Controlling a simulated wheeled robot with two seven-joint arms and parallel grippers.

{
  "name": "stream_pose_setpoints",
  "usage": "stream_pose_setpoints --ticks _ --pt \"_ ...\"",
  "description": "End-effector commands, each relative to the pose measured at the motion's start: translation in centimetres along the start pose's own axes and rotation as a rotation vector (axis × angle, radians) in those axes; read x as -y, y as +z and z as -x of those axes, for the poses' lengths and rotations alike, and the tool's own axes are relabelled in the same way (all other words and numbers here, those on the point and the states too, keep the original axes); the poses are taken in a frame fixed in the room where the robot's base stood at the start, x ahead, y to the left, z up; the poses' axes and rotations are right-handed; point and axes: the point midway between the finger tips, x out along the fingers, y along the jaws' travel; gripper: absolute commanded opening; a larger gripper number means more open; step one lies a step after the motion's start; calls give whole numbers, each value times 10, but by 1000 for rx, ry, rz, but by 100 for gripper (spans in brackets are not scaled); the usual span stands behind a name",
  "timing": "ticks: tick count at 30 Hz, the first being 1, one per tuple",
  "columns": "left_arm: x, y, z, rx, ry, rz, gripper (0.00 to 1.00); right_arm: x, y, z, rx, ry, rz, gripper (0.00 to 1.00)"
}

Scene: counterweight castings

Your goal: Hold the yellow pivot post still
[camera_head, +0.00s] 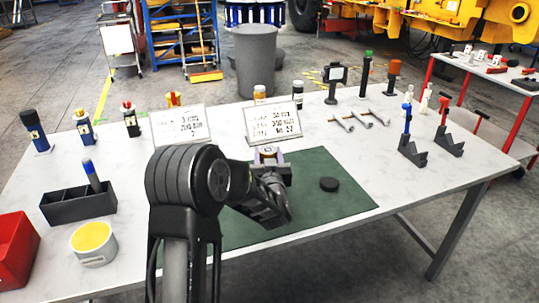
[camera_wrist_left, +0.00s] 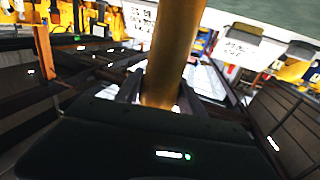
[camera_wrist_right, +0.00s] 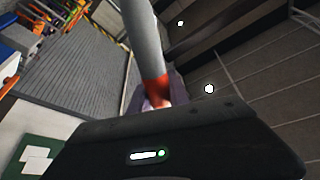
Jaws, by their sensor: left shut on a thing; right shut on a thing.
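The yellow pivot post (camera_wrist_left: 175,50) shows in the left wrist view as a golden shaft rising out of the picture's top. Its lower part is between the fingers of my left gripper (camera_wrist_left: 158,98), which is shut on it. In the head view my left gripper (camera_head: 268,155) is over the back of the green mat; I cannot make out the post there. In the right wrist view my right gripper (camera_wrist_right: 155,98) is shut on a pale grey rod with a red band (camera_wrist_right: 145,40). The right gripper is not distinct in the head view.
A black tray (camera_head: 78,203), a yellow-topped cup (camera_head: 94,246) and a red bin (camera_head: 14,250) are left. Black stands (camera_head: 412,152) are right.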

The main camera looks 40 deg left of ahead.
Motion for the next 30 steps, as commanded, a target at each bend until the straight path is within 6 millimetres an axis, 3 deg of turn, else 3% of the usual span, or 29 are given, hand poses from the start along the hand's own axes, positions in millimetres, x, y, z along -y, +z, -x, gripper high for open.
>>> stream_pose_setpoints --ticks 6,15,16,23,30 --pt "0 0 0 0 0 0 0 0 0 0 0 0 0 0" --pt "0 0 0 0 0 0 0 0 0 0 -1 0 0 0" --pt "0 0 0 0 0 0 47 0 0 0 -1 0 0 0" --pt "0 0 0 0 0 0 66 0 0 0 0 0 0 0" --pt "0 0 0 0 0 0 66 0 0 0 0 0 0 0"
